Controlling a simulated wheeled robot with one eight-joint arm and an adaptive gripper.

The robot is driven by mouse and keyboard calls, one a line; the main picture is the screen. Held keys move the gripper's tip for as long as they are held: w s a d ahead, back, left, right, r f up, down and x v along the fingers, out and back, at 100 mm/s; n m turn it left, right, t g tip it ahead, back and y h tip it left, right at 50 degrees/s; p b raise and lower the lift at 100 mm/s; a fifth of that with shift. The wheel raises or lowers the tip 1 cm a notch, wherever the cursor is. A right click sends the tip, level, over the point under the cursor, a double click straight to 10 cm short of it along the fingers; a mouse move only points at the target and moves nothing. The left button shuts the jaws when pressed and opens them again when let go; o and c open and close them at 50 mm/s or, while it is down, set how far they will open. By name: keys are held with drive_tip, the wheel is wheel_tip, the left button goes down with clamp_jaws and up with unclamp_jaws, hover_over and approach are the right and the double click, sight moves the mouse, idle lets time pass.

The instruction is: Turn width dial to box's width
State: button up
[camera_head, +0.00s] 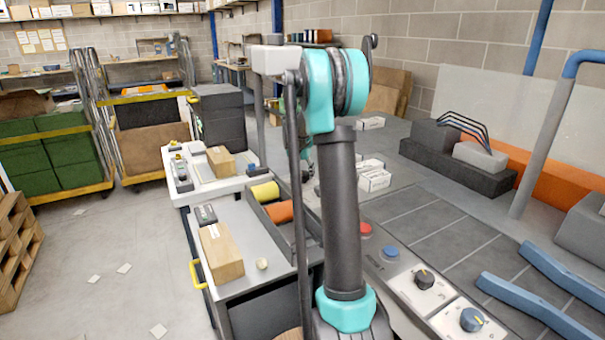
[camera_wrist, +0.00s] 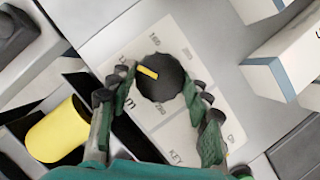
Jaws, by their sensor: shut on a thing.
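In the wrist view a black knurled dial (camera_wrist: 160,80) with a yellow pointer mark sits on a pale plate (camera_wrist: 205,125) with small printed numbers and letters. The pointer aims to the upper left; the exact number is too small to read surely. My gripper (camera_wrist: 155,97) has one finger on each side of the dial and is shut on it. Brown boxes stand on the left: one on the near grey bench (camera_head: 221,250), one on the white bench (camera_head: 221,161). I cannot tell which is the task's box.
A yellow roll (camera_wrist: 57,132) lies beside the gripper in a dark tray. White cartons (camera_wrist: 285,60) stand right of the dial plate. In the head view another black dial (camera_head: 424,280), a blue dial (camera_head: 471,319) and a red button (camera_head: 365,229) are on the right.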

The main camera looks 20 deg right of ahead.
drive_tip(key=shift+n, duration=0.4)
drive_tip(key=o, duration=1.2)
drive_tip(key=shift+c, duration=0.2)
drive_tip(key=v, duration=1.2)
drive_tip(key=shift+d, duration=0.15)
